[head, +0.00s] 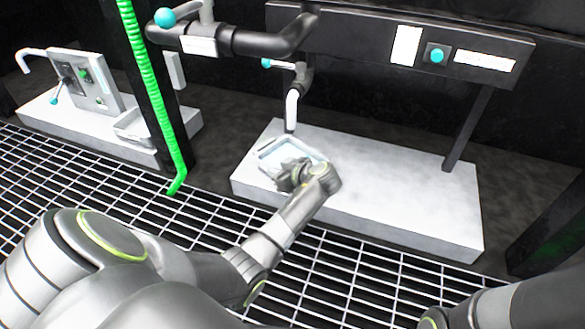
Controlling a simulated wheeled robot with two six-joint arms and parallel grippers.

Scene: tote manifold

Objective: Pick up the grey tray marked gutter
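A pale grey tray (288,150) sits on the white block under the dark pipe's spout. No gutter marking can be read on it at this size. My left gripper (288,176) is at the tray's near side and overlaps it in the head view. The fingers are dark and small and cover part of the near rim, so I cannot tell whether they grip it. My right arm shows only at the bottom right corner, and its gripper is out of view.
The white block (410,205) has free room right of the tray. A spout (291,110) hangs just behind the tray. A green hose (155,95) runs down a dark post at left. A second tray (132,126) stands by a panel on the left block.

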